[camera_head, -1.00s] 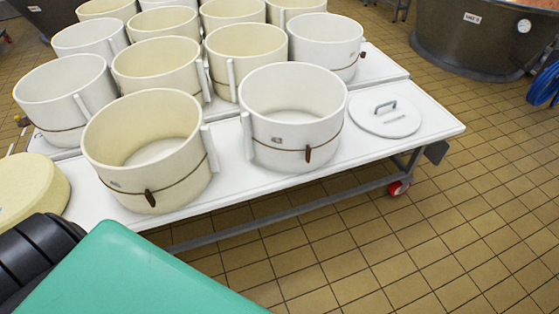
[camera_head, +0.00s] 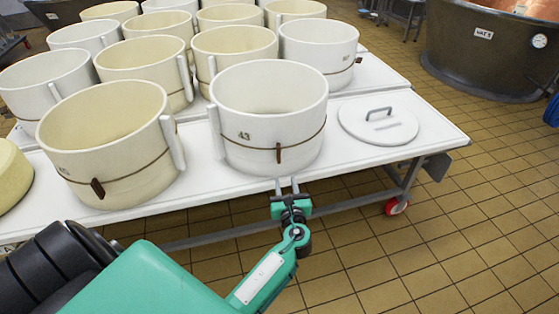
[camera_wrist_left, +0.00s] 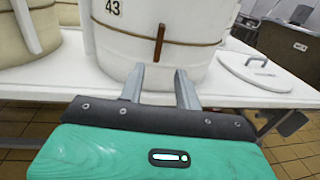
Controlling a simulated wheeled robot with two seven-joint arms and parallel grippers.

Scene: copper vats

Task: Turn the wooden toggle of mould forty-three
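Mould forty-three (camera_head: 268,105) is a white round mould marked 43 at the front edge of the table, with a brown cord around it. Its wooden toggle (camera_head: 278,152) hangs upright on the cord at the front. In the left wrist view the toggle (camera_wrist_left: 159,43) stands upright just beyond the fingers. My left gripper (camera_head: 287,184) is open and empty, in front of the mould and a little below the toggle; in the left wrist view its fingers (camera_wrist_left: 161,80) point at the mould's lower front wall, apart from the toggle. My right gripper is out of view.
A cream mould (camera_head: 105,140) with its own toggle stands left of mould forty-three, and several more stand behind. A round white lid (camera_head: 378,122) with a handle lies to the right on the white table (camera_head: 440,135). The tiled floor in front is clear.

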